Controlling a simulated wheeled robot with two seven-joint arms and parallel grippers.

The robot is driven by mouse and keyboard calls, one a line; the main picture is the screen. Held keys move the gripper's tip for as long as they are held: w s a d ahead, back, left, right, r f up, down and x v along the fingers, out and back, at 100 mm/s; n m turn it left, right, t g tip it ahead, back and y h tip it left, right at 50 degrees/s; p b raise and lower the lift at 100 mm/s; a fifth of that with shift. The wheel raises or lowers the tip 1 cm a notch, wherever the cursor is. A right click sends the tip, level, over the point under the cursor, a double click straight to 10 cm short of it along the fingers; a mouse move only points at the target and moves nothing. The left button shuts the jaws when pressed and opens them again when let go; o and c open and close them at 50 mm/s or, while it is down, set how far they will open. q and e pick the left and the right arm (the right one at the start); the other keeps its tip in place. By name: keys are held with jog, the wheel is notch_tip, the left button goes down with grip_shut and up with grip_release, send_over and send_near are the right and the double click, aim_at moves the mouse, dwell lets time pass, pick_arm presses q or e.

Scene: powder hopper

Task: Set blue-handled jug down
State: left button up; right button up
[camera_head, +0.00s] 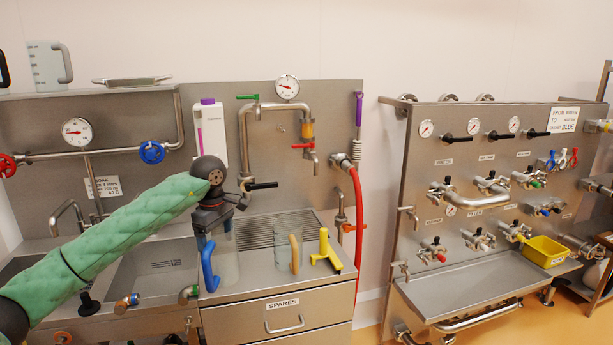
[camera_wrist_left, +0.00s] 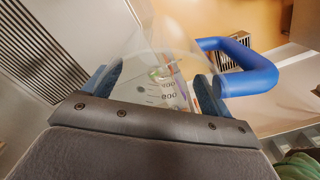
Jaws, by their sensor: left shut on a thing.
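The blue-handled jug is clear, with a blue handle (camera_head: 209,266) facing the front left in the head view. My left gripper (camera_head: 213,226) is above it and shut on its upper part. In the left wrist view the clear jug (camera_wrist_left: 158,72) sits between the two blue finger pads, with its blue handle (camera_wrist_left: 245,70) to the right. The jug is upright over the steel counter (camera_head: 246,277) by the sink edge; I cannot tell whether its base touches. My right gripper is not in view.
A clear jug with a tan handle (camera_head: 294,254) and a yellow tool (camera_head: 326,252) stand just right on the counter. A ribbed drainer (camera_head: 270,230) lies behind. The sink basin (camera_head: 155,268) is left. A red hose (camera_head: 357,210) hangs at the counter's right end.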

aim_at(229, 240)
pick_arm(q)
jog(key=m, duration=0.1)
jog(key=d+m, duration=0.1)
jog(key=m, duration=0.1)
jog(key=shift+w+d+r+m, duration=0.15)
jog(key=shift+d+m, duration=0.15)
jog(key=shift+m, duration=0.1)
jog(key=m, duration=0.1)
jog(key=s+d+m, duration=0.1)
jog(key=m, duration=0.1)
jog(key=d+m, duration=0.1)
jog(key=shift+s+r, duration=0.35)
jog(key=shift+s, duration=0.05)
jog(key=s+f+m, duration=0.1)
jog(key=s+d+f+m, duration=0.1)
jog(key=f, duration=0.1)
jog(key=s+f+m, duration=0.1)
jog(key=s+m, duration=0.1)
jog(key=shift+d+f, duration=0.15)
jog(key=shift+d, duration=0.1)
jog(key=s+a+f+m, duration=0.1)
jog(key=s+a+f, duration=0.1)
jog(key=s+f, duration=1.2)
jog(key=shift+s+f, duration=0.35)
jog(key=shift+f, duration=2.05)
